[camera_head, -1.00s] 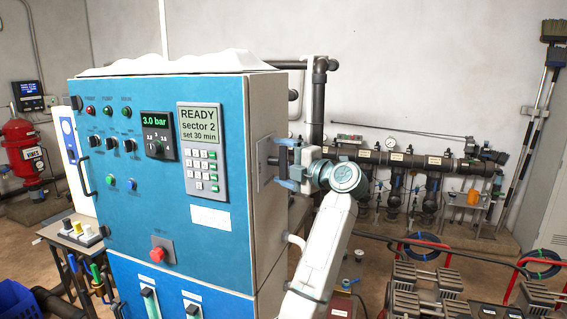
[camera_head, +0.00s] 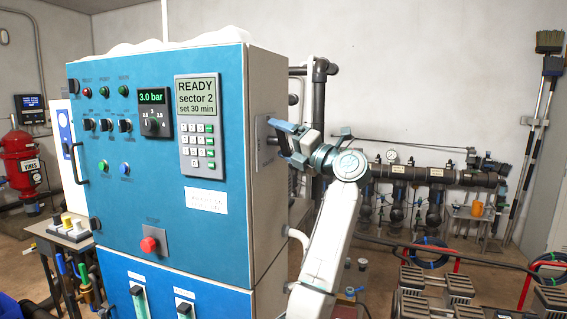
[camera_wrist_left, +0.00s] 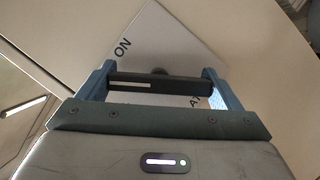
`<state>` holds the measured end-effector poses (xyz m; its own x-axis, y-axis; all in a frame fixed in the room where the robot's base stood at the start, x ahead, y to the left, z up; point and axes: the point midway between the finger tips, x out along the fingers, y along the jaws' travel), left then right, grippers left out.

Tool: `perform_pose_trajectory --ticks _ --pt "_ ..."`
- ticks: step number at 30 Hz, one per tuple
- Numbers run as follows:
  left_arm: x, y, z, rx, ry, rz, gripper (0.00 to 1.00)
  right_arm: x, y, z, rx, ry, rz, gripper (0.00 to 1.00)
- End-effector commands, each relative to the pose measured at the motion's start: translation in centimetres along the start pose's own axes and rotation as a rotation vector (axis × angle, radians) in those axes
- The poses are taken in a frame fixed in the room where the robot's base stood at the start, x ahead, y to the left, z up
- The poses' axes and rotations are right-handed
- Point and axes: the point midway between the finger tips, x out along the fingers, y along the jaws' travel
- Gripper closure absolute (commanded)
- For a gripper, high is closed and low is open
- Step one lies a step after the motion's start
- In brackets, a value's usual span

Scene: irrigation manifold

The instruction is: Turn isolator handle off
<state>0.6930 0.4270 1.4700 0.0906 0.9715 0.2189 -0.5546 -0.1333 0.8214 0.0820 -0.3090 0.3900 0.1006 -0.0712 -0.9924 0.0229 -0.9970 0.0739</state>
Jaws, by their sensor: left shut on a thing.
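The isolator handle is a dark bar (camera_wrist_left: 160,85) with a pale stripe, in front of a light plate (camera_wrist_left: 180,35) on the cabinet's right side. "ON" is readable on the plate, slanted in the wrist view; other lettering is partly hidden behind my right-hand finger. The plate also shows edge-on in the head view (camera_head: 262,143). My left gripper (camera_head: 286,143) is at the plate, its blue fingers tilted. In the left wrist view the gripper (camera_wrist_left: 160,86) is shut on the handle, with a finger at each end of the bar. My right gripper is not in view.
The blue control cabinet (camera_head: 150,215) stands left of my arm, its display (camera_head: 198,98) reading "READY sector 2". A red button (camera_head: 149,245) is on its front. A dark pipe manifold (camera_head: 430,175) runs along the back wall. Grey motor-like units (camera_head: 445,285) stand at lower right.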

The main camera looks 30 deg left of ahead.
Motion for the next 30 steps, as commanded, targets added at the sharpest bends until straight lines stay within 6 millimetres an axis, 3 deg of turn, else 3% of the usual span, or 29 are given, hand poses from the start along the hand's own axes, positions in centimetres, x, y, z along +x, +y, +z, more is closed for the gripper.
perform_pose_trajectory --ticks 1,12,19,30 --pt "-0.2 -0.8 -0.5 -0.04 0.002 0.017 0.36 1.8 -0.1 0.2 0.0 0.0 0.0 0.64" --pt "-0.2 -0.6 -0.3 -0.363 0.002 0.151 0.36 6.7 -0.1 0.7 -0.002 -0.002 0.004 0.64" --pt "-0.1 -0.5 -0.2 -0.558 0.003 0.233 0.36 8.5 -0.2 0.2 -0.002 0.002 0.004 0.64" --pt "-0.1 -0.3 -0.1 -0.8 0.003 0.333 0.36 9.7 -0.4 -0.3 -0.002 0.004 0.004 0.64"
